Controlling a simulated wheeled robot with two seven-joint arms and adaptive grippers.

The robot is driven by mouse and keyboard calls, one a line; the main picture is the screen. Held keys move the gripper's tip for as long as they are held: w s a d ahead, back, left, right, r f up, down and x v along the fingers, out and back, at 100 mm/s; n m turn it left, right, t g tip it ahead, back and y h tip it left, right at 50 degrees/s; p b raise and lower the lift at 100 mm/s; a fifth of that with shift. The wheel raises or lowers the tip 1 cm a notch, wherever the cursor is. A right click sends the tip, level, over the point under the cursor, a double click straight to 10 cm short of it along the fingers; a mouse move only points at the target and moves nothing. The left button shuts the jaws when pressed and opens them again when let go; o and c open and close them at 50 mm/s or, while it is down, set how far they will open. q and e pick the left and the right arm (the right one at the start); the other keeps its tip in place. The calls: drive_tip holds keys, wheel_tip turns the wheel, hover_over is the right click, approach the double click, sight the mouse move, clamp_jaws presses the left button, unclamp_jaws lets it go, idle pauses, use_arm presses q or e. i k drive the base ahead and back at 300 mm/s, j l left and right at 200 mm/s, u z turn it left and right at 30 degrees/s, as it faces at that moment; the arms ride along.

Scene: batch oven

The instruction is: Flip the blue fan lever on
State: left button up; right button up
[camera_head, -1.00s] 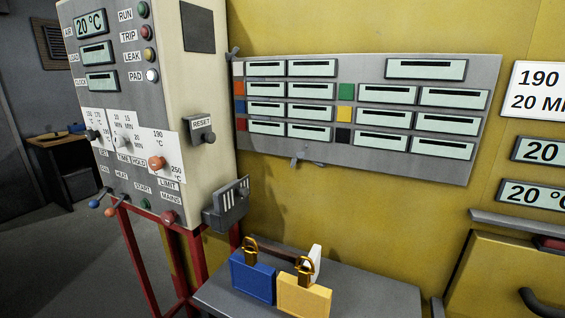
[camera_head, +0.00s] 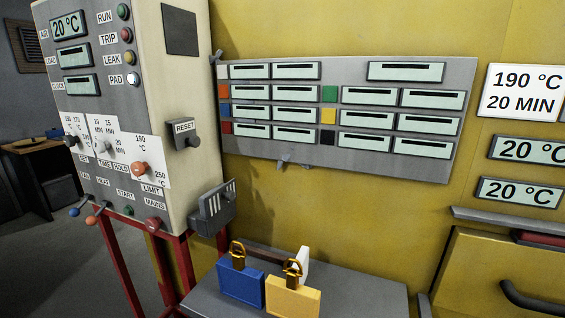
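The blue fan lever (camera_head: 74,212) is a small lever with a blue ball end at the lower left of the control cabinet (camera_head: 185,85). It sticks out below the cabinet's front panel, under the FAN label, and appears to hang low. A lever with an orange-red end (camera_head: 91,220) stands just right of it, under the HEAT label. Neither of my grippers shows in the head view.
A green START button (camera_head: 128,210) and a red MAINS knob (camera_head: 153,223) sit right of the levers. A red frame (camera_head: 115,262) carries the cabinet. Blue (camera_head: 240,284) and yellow (camera_head: 292,298) padlocks stand on a grey table (camera_head: 365,292). Floor at left is clear.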

sight(74, 212)
drive_tip(key=u, duration=1.55)
drive_tip(key=i+j+z, duration=0.1)
drive_tip(key=i+j, duration=0.15)
drive_tip(key=i+j+z, duration=0.15)
drive_tip(key=j, duration=0.3)
drive_tip(key=i, duration=0.05)
